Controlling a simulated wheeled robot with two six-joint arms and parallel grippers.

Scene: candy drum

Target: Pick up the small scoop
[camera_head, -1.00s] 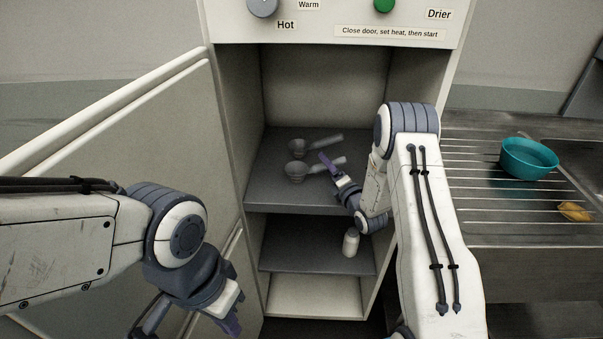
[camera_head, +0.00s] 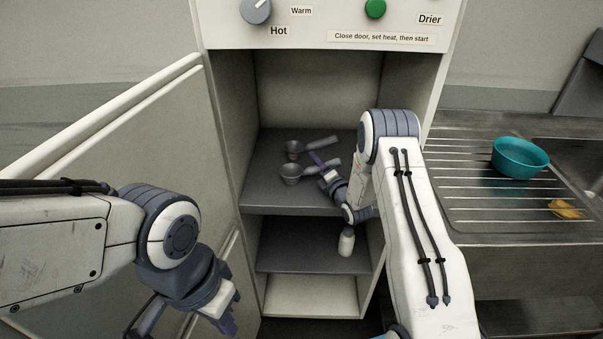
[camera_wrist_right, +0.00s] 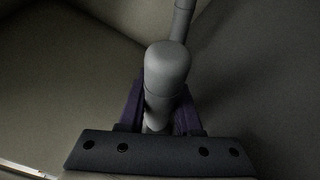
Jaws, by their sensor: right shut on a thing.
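Two grey scoops lie on the upper shelf of the open cabinet: a rear scoop (camera_head: 294,150) and a front scoop (camera_head: 290,172). Both handles point right. The front bowl looks a little larger in the picture, but it is also nearer. My right gripper (camera_head: 320,160) is shut on the front scoop's handle. In the right wrist view, a grey handle (camera_wrist_right: 166,68) sits between the purple fingers of my right gripper (camera_wrist_right: 160,110); the bowl is hidden there. My left gripper (camera_head: 228,325) hangs at the lower left, away from the scoops, its fingers partly cut off.
The cabinet's side walls and upper shelf (camera_head: 270,193) closely surround my right gripper. A white bottle (camera_head: 346,242) stands on the lower shelf (camera_head: 290,257). The open door (camera_head: 110,150) is at left. A teal bowl (camera_head: 520,158) and a yellow item (camera_head: 565,209) are on the steel drainer at right.

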